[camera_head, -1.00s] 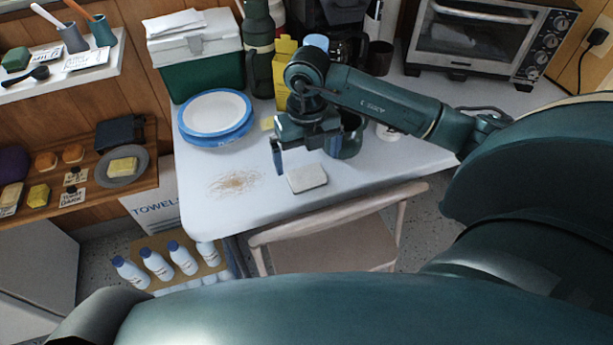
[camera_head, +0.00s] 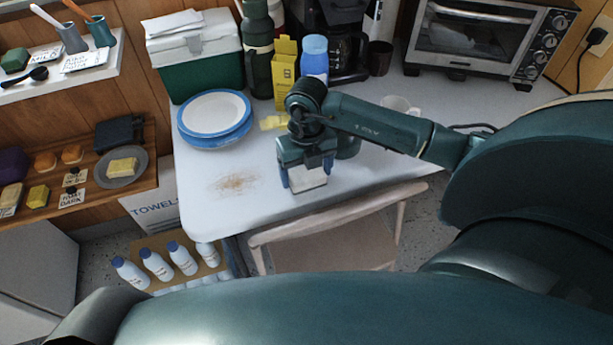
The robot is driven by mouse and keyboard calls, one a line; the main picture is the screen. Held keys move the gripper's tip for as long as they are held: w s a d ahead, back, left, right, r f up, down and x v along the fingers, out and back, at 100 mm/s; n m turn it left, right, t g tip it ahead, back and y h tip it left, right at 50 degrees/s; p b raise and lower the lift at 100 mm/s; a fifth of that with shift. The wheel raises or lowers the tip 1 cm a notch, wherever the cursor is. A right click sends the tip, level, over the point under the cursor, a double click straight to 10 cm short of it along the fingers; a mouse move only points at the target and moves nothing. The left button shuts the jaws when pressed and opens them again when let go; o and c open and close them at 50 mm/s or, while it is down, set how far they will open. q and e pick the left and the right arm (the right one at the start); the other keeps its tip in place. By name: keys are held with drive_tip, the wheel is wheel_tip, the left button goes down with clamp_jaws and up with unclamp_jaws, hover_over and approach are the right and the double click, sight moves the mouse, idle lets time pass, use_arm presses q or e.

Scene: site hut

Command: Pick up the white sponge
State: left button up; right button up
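The white sponge (camera_head: 309,180) lies flat on the white table (camera_head: 215,215), close to its front edge. My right gripper (camera_head: 306,179) is down over it, with one finger at the sponge's left side and one at its right. The fingers look open around the sponge, and I cannot see whether they touch it. The gripper body hides the sponge's back part. My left gripper is not in view.
Brown crumbs (camera_head: 235,183) lie left of the sponge. Stacked blue-rimmed plates (camera_head: 214,112), a yellow box (camera_head: 286,72) and a blue bottle (camera_head: 314,58) stand behind. A chair (camera_head: 335,240) is at the table's front. A clear mug (camera_head: 398,105) stands behind my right forearm.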

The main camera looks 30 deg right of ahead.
sight(306, 173)
drive_tip(key=c, duration=0.6)
drive_tip(key=shift+r, duration=0.15)
wheel_tip(306, 173, up, 10)
idle(0.3)
drive_tip(key=o, duration=0.3)
drive_tip(key=shift+c, duration=1.1)
